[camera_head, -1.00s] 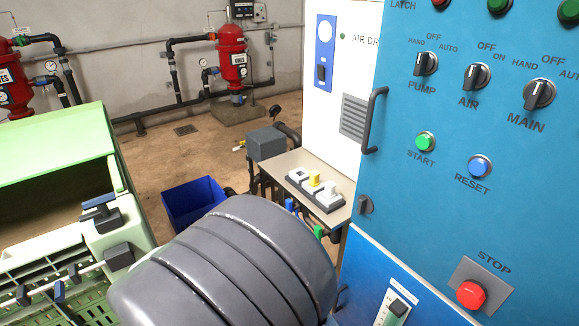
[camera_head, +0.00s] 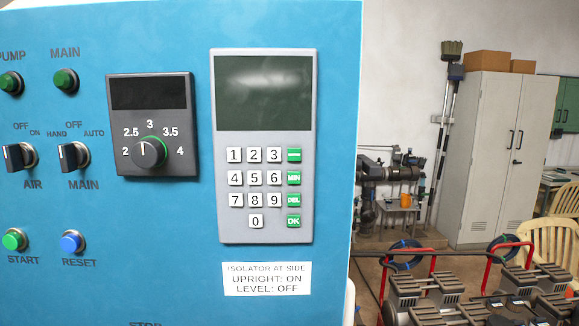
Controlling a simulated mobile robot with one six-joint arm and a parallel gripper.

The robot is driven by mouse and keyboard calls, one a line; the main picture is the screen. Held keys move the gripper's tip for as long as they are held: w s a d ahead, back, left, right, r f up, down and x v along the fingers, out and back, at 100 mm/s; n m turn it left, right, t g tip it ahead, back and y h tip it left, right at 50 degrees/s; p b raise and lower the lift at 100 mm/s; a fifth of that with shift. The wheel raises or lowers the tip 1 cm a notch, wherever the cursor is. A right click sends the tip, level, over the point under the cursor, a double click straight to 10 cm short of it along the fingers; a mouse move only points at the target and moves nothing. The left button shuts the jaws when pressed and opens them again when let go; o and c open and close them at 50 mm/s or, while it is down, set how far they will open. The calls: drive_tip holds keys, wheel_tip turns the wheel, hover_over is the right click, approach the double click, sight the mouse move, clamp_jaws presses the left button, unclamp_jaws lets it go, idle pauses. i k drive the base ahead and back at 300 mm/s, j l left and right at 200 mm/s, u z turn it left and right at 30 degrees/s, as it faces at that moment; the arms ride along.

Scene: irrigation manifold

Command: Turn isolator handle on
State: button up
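The isolator handle does not show clearly. A white label (camera_head: 267,279) low on the blue control cabinet (camera_head: 200,270) reads "ISOLATOR AT SIDE, UPRIGHT: ON, LEVEL: OFF". The cabinet's right side face is turned away from me and hidden. A small pale shape (camera_head: 349,303) shows at the cabinet's lower right edge; I cannot tell what it is. My gripper is not in view, so its place relative to the handle is hidden.
The cabinet front has a keypad (camera_head: 265,150), a dial (camera_head: 149,154) and several switches and buttons. Right of it, dark machines with red handles (camera_head: 432,290) and a plastic chair (camera_head: 550,243) crowd the floor. A grey locker (camera_head: 490,160) stands behind.

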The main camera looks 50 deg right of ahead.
sight(371, 168)
drive_tip(key=k+l, duration=0.15)
drive_tip(key=l, duration=0.15)
drive_tip(key=k+l+z, duration=0.1)
drive_tip(key=l, duration=0.25)
drive_tip(key=k+l, duration=0.15)
drive_tip(key=l, duration=0.15)
drive_tip(key=k+l+z, duration=0.1)
drive_tip(key=l, duration=0.25)
drive_tip(key=k+l, duration=0.15)
drive_tip(key=l, duration=0.15)
drive_tip(key=k+j+u, duration=0.2)
drive_tip(key=j, duration=0.15)
drive_tip(key=i+l, duration=0.05)
drive_tip(key=i, duration=0.05)
